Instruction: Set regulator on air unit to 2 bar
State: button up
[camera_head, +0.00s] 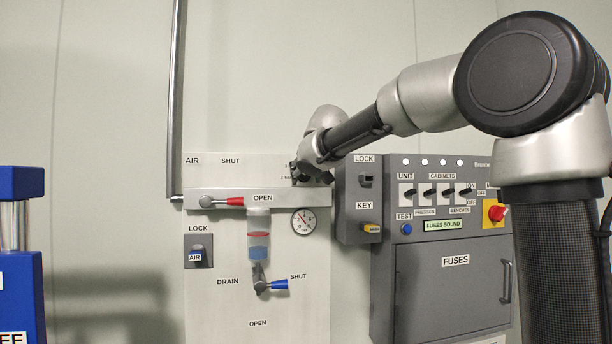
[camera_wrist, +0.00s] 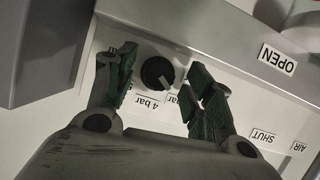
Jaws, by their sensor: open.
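The regulator knob (camera_wrist: 158,73) is a round black knob with a light pointer mark, seen in the wrist view on the pale panel of the air unit (camera_head: 290,275). Bar labels (camera_wrist: 158,103), one reading 4 bar, stand beside it, partly hidden by my fingers. My gripper (camera_wrist: 162,80) is open, with one green-padded finger on each side of the knob; I cannot tell whether either touches it. In the head view my gripper (camera_head: 305,172) covers the knob at the unit's upper right. The pressure gauge (camera_head: 304,221) sits below; its reading is too small to tell.
A red-handled valve (camera_head: 222,201) lies level at OPEN. A blue-handled drain valve (camera_head: 273,285) lies level at SHUT below a clear bowl (camera_head: 259,240). The grey lock and key box (camera_head: 357,200) stands close to the right of my gripper, before the fuse cabinet (camera_head: 455,285).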

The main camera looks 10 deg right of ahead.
jog(key=v, duration=1.1)
jog(key=shift+s+r, duration=0.1)
